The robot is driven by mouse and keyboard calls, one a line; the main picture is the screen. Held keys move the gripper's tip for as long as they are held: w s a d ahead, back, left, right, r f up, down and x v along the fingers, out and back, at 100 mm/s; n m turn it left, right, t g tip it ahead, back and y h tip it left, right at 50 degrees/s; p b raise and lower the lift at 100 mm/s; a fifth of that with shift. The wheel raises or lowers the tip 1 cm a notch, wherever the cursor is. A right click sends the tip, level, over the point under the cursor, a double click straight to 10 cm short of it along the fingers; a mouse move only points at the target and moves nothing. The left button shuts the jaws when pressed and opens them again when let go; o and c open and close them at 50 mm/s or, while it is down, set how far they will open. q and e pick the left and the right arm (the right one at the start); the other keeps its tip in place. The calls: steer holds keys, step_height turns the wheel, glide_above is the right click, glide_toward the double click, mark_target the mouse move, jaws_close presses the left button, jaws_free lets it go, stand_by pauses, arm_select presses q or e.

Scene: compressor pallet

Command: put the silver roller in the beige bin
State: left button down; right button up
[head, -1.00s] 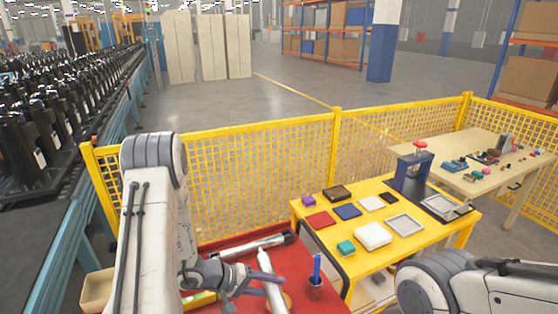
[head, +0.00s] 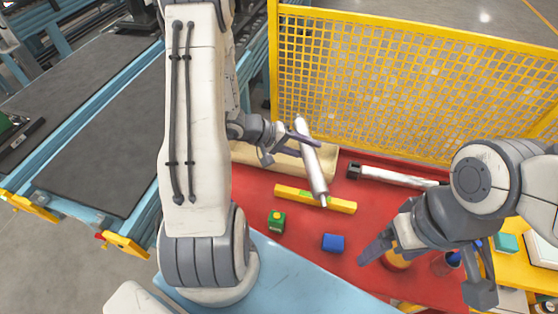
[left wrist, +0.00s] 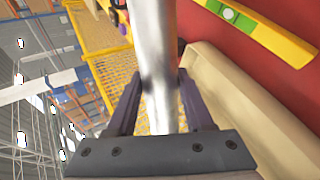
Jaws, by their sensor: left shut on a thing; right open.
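The silver roller (head: 313,168) is held in my left gripper (head: 303,139), tilted, with its near end reaching over the yellow level. It fills the middle of the left wrist view (left wrist: 160,60), between the two fingers of the gripper (left wrist: 155,110). The beige bin (head: 333,160) lies on the red table behind and beneath the roller in the head view; the roller and arm hide part of it. Its beige wall shows at the right of the left wrist view (left wrist: 225,90). My right gripper (head: 420,276) is open and empty above the table's right part.
On the red table (head: 300,235) are a yellow level (head: 335,204), a green block (head: 277,221), a blue block (head: 333,243) and a white tube with a black end (head: 395,176). A cup (head: 444,264) is beside my right gripper. A yellow mesh fence (head: 400,80) stands behind.

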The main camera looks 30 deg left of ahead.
arm_select(q)
steer(key=s+a+n+t+y+b, duration=0.2)
steer(key=a+n+y+b, duration=0.15)
steer(key=a+b, duration=0.8)
steer(key=shift+n, duration=0.25)
steer(key=shift+w+a+f+p, duration=0.2)
steer(key=shift+w+a+f, duration=0.2)
steer(key=shift+w+f, duration=1.4)
steer(key=shift+w+a+f+p, duration=0.2)
steer(key=shift+w+a+f, duration=0.25)
steer(key=shift+w+f, duration=1.35)
steer(key=shift+w+a+f+p, duration=0.2)
steer(key=shift+w+a+f, duration=0.2)
steer(key=shift+w+f, duration=1.35)
steer(key=shift+s+f, duration=0.1)
steer(key=shift+f+b, duration=0.35)
steer(key=shift+b, duration=0.25)
steer(key=shift+c, duration=1.4)
jaws_free()
